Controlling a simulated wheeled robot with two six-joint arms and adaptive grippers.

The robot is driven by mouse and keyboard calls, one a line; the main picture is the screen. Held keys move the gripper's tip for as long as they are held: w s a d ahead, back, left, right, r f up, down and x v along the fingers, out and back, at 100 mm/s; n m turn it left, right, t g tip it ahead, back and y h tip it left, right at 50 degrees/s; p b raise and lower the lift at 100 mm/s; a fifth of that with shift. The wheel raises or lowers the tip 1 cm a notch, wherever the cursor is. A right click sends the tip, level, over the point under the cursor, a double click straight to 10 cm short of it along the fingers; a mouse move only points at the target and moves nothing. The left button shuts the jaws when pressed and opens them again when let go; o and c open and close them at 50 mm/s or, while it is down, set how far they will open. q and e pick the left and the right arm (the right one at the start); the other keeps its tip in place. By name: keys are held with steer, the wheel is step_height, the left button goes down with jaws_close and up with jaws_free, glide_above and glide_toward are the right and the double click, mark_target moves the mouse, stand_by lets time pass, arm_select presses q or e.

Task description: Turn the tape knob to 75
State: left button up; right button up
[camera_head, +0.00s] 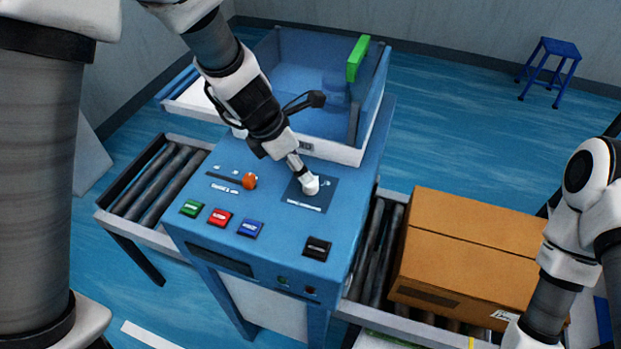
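The tape knob (310,186) is a small white knob on a dark square panel (322,194) on the sloped top of the blue machine. My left gripper (303,176) reaches down from the upper left, with its fingertips at the knob. They overlap it in this view, and I cannot tell whether they clasp it or only touch it. The knob's pointer and scale marks are too small and partly covered to read. My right arm comes in at the right edge; its gripper is not visible.
An orange-red knob (249,181) sits left of the panel. Green (191,208), red (220,217), blue (249,229) and black (317,248) buttons lie in front. A clear-walled bin stands behind. A cardboard box (470,255) rests on the right roller conveyor.

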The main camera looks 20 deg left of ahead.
mark_target(311, 185)
arm_select(q)
steer(key=b+x, duration=0.1)
steer(key=x, duration=0.5)
steer(key=shift+w+d+f, duration=0.1)
steer(key=shift+w+f, duration=0.1)
steer(key=shift+f, duration=0.1)
steer(key=shift+s+r, duration=0.1)
jaws_close()
